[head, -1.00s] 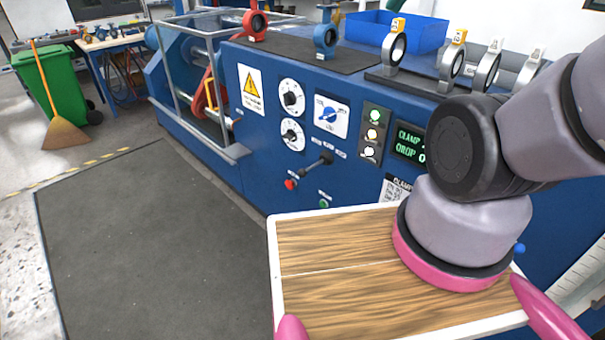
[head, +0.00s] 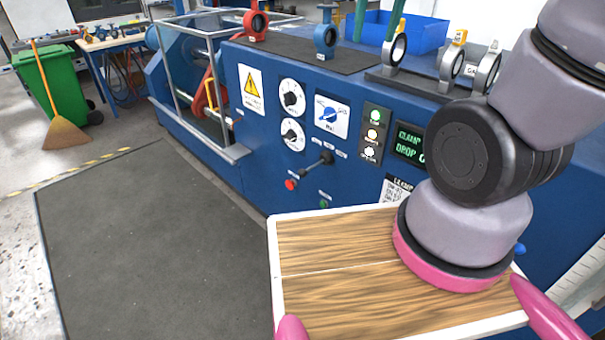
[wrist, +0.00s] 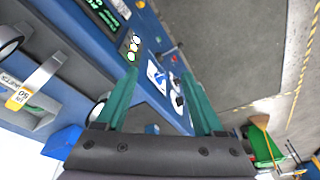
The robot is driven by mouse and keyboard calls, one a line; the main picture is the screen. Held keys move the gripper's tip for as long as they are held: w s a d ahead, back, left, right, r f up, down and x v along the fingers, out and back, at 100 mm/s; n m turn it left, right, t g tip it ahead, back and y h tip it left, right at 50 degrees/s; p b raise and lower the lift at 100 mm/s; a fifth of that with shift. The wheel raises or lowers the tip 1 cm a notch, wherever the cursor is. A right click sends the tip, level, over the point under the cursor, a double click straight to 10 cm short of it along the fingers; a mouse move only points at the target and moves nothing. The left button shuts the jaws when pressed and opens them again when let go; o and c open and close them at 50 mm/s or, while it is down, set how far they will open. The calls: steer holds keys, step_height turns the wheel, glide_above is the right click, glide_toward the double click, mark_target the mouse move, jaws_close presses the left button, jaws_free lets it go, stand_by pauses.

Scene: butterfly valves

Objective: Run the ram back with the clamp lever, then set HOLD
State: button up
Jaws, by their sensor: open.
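A green display (head: 410,142) reads CLAMP and DROP. My gripper (head: 380,15) is open and empty, its green fingers at the top edge, above the machine and apart from the lever. In the wrist view its fingers (wrist: 167,85) are spread wide. I cannot single out the ram.
Valves (head: 325,38) stand on the machine top, with a blue bin (head: 425,35) behind. A guard frame (head: 215,150) encloses machinery at left. Dials (head: 291,97) and lamps (head: 372,135) sit on the panel. My wooden tray lies in front. The floor mat (head: 150,240) is clear.

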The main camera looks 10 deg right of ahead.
steer(key=w+a+f+n+g+h, duration=0.3)
steer(key=w+a+f+n+h, duration=0.15)
steer(key=w+f, duration=0.5)
steer(key=n+t+h, duration=0.5)
steer(key=n+h, duration=0.4)
steer(key=n, duration=0.3)
glide_above(299, 175)
steer(key=s+a, duration=0.1)
steer(key=s, duration=0.4)
step_height(299, 175, down, 25)
steer(key=s+a+f+n+t+y, duration=0.1)
steer(key=a+f+n+t, duration=0.1)
steer(key=f+n+t, duration=0.35)
steer(key=s+a+f+n+t, duration=0.1)
steer(key=a+f+n+t, duration=0.2)
steer(key=f, duration=0.6)
steer(key=x, duration=1.1)
jaws_close()
steer(key=shift+a, duration=0.1)
